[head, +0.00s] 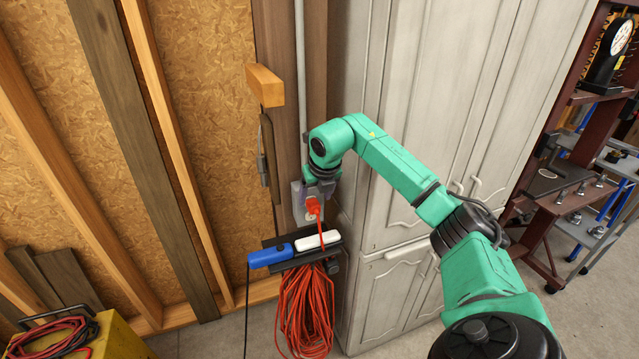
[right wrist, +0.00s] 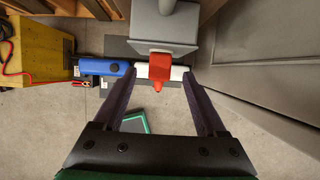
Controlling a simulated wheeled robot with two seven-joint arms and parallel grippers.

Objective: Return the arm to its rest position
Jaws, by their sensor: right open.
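My right arm (head: 395,165) reaches from the lower right to the outlet box on the wall post. My right gripper (head: 318,188) is beside the outlet, just above a red plug (head: 313,206). In the right wrist view the right gripper (right wrist: 158,82) is open, its two dark fingers apart. The red plug (right wrist: 160,68) shows between the fingertips, with a gap on either side. The plug sits at the grey outlet box (right wrist: 170,25). In the head view the gripper partly hides the outlet box (head: 300,212). My left gripper is not in view.
A shelf with a blue item (head: 272,256) and a white item (head: 318,241) is below the outlet, above a coiled red cord (head: 305,310). A grey cabinet (head: 400,285) stands close on the right. A yellow box (head: 120,340) is at lower left.

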